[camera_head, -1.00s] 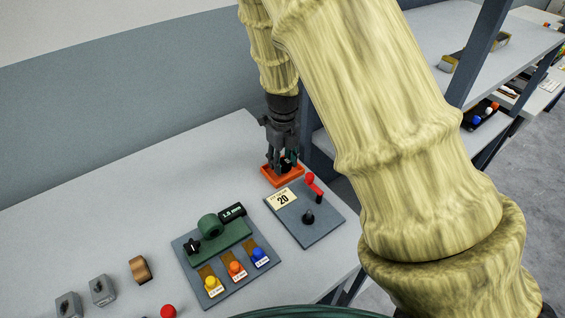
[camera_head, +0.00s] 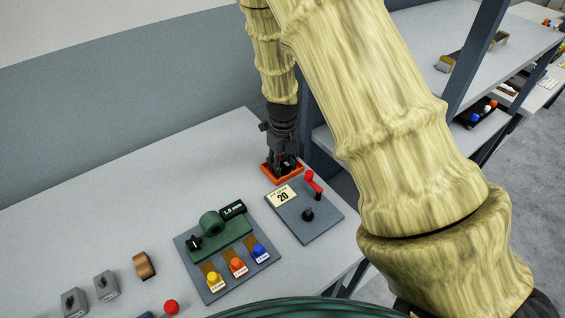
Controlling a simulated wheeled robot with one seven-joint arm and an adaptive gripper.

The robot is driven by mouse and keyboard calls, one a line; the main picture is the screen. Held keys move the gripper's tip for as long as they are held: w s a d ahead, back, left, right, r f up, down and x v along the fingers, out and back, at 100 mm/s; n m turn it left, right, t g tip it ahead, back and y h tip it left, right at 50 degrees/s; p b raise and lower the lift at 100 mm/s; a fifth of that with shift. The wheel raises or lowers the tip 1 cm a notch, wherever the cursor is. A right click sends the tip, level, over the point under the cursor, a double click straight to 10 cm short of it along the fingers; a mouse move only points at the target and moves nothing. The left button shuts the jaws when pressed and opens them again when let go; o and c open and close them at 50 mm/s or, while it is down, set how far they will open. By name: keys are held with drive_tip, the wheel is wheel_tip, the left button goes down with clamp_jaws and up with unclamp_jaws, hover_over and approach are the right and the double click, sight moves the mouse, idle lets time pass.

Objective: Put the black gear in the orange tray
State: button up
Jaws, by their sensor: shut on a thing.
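The orange tray (camera_head: 267,178) lies at the far end of the grey table, near the dark upright post. My gripper (camera_head: 285,168) points down right over the tray, its fingertips at about the level of the tray's rim. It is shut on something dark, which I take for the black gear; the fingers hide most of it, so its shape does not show. The fingers also cover the middle of the tray, and I cannot tell whether the held thing touches its floor.
A grey panel with a "20" card (camera_head: 282,196), a red crank (camera_head: 314,184) and a black knob stands just in front of the tray. A board with a green device (camera_head: 211,223) and coloured knobs lies nearer.

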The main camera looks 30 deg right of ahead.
drive_tip(key=o, duration=1.1)
wheel_tip(320, 180, up, 12)
drive_tip(key=b, duration=0.1)
drive_tip(key=shift+b, duration=0.35)
drive_tip(key=shift+r, duration=0.1)
